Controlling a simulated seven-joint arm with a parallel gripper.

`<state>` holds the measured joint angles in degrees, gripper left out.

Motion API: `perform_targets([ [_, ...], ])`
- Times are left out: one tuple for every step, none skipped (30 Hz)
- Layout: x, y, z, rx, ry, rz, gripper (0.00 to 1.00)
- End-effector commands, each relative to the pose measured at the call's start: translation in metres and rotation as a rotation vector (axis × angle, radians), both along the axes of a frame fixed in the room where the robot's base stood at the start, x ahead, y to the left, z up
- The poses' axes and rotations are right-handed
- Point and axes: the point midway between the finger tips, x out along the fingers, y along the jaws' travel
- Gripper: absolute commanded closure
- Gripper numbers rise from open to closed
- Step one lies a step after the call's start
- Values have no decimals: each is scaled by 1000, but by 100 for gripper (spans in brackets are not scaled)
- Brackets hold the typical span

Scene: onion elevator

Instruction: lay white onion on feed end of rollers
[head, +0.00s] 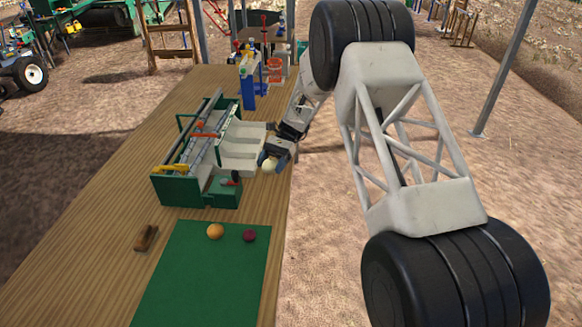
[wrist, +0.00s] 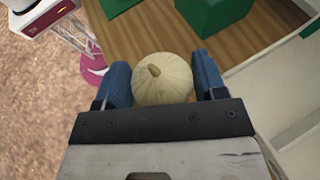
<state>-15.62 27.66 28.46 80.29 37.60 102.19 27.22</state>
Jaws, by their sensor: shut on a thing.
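The white onion (head: 269,165) is a pale round bulb in my gripper (head: 275,156), at the right edge of the table. In the wrist view the white onion (wrist: 163,82) sits between the two blue fingers of my gripper (wrist: 162,84), its stem stub facing the camera. My gripper is shut on it and holds it beside the pale chutes. The rollers (head: 196,126) are long grey bars in a green-framed machine (head: 180,190), left of my gripper and apart from the onion. I cannot tell which end is the feed end.
Pale chutes (head: 240,150) stick out from the machine towards my gripper. A green mat (head: 200,290) in front bears an orange-brown onion (head: 215,231) and a red onion (head: 249,236). A wooden brush (head: 146,238) lies left of it. A blue stand (head: 248,90) stands behind the machine.

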Motion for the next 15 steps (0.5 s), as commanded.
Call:
perform_targets([
  [-3, 14, 6, 1, -2, -44, 62],
  [-4, 22, 10, 2, -2, -74, 62],
  [-5, 34, 15, 1, -3, -111, 62],
  [-6, 43, 19, 2, -5, -140, 62],
  [-7, 52, 23, 2, -3, -171, 62],
  [-8, 64, 28, 1, -3, -211, 62],
  [-9, 73, 33, 3, -4, -241, 62],
  [-10, 83, 38, 2, -3, -270, 62],
  [-11, 95, 44, 1, -3, -310, 62],
  [-12, 104, 49, 2, -3, -337, 62],
  [-13, 113, 54, 2, -3, -364, 62],
  [-13, 125, 61, 1, -3, -398, 62],
  [-14, 133, 66, 1, -2, -422, 62],
  [-14, 140, 71, 1, -3, -446, 62],
  [-14, 150, 78, 2, -3, -475, 62],
])
